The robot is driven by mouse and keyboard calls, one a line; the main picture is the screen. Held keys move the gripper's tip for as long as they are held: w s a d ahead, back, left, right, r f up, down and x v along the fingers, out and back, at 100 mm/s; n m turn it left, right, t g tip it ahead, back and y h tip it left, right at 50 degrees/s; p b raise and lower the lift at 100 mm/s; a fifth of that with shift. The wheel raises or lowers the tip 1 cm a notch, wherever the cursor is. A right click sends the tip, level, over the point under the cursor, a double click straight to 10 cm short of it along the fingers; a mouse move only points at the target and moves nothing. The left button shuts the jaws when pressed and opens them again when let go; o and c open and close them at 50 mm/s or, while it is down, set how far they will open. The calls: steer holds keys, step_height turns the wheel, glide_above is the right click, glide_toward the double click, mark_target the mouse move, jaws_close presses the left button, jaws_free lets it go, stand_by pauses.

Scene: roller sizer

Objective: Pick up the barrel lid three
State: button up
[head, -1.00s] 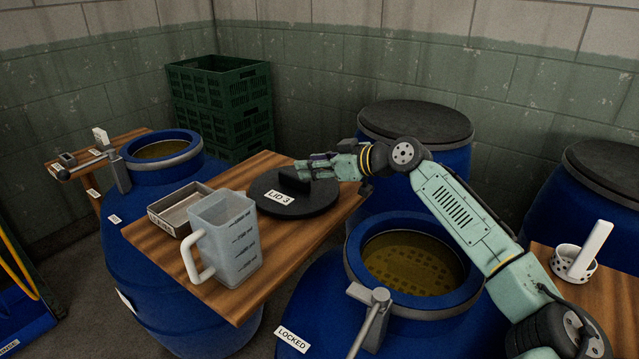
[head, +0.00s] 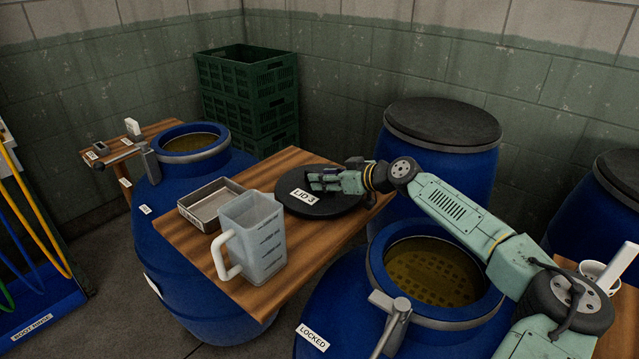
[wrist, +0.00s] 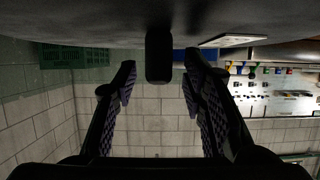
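The barrel lid three (head: 335,208) is a round dark disc with a white "LID 3" tag, lying flat on the wooden table. Its raised block handle is mostly hidden by my gripper (head: 322,180) in the head view. In the wrist view the lid's grey surface (wrist: 100,22) fills the top, and the dark handle (wrist: 158,55) stands between the two fingertips of my gripper (wrist: 160,70). The fingers are open, with a gap visible on each side of the handle.
A measuring jug (head: 262,240) and a metal tray (head: 203,205) share the table (head: 195,262) with the lid. An open blue barrel (head: 345,305) stands below my arm, and a lidded barrel (head: 450,175) behind it. Green crates (head: 222,75) stand at the back.

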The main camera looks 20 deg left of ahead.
steer(key=shift+w+a+f, duration=0.2)
steer(key=shift+a+f, duration=0.05)
steer(key=shift+a, duration=0.05)
steer(key=shift+c, duration=0.2)
jaws_close()
steer(key=shift+r, duration=0.1)
stand_by(0.3)
